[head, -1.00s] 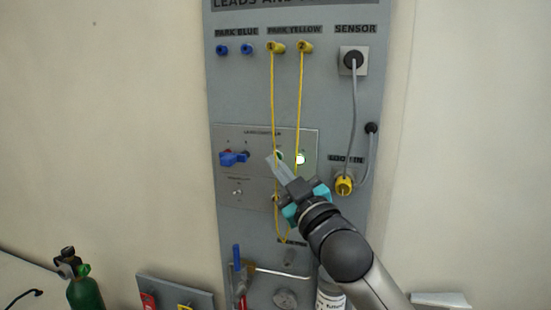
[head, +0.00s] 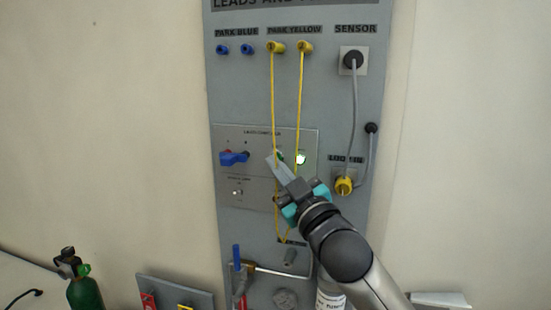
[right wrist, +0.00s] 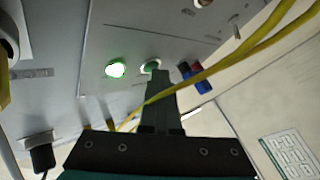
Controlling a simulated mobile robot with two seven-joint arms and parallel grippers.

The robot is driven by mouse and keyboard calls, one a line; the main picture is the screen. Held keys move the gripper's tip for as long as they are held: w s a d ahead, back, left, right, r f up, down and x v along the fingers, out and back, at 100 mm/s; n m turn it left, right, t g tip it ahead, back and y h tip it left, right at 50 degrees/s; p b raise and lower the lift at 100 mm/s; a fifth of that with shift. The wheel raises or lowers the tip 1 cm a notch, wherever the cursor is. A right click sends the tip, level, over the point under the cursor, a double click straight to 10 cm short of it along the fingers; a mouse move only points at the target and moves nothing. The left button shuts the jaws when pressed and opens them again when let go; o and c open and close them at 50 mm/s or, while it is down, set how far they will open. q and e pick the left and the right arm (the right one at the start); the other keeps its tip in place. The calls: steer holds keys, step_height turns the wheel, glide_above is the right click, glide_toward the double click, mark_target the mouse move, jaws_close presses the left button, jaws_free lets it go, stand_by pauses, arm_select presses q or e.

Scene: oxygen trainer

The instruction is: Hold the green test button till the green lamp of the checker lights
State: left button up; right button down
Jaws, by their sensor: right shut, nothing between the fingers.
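The checker panel (head: 262,137) is set in the grey board. Its green lamp (head: 301,159) is lit; in the right wrist view the lamp (right wrist: 116,69) glows bright green. The green test button (right wrist: 150,66) is left of the lamp in the head view, mostly hidden behind my fingertips. My right gripper (head: 277,163) is shut and empty, its tips at the button; they also reach it in the right wrist view (right wrist: 157,76). They appear to touch it, but how far it is pressed I cannot tell. My left gripper is out of view.
Yellow leads (head: 273,100) hang from the parking pegs across the checker, close beside my gripper. A blue plug (head: 234,158) sits left of the button. A grey sensor cable (head: 352,115) and a yellow plug (head: 343,186) are to the right. A green cylinder (head: 84,293) stands lower left.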

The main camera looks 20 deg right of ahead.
stand_by(0.3)
steer(key=shift+s+a, duration=0.4)
steer(key=shift+s, duration=0.25)
steer(key=shift+s+a+p, duration=0.35)
steer(key=shift+s+a, duration=0.35)
steer(key=shift+s, duration=0.35)
steer(key=shift+s+a+p, duration=0.35)
steer(key=shift+s+a, duration=0.35)
steer(key=shift+s, duration=0.35)
steer(key=shift+f, duration=0.1)
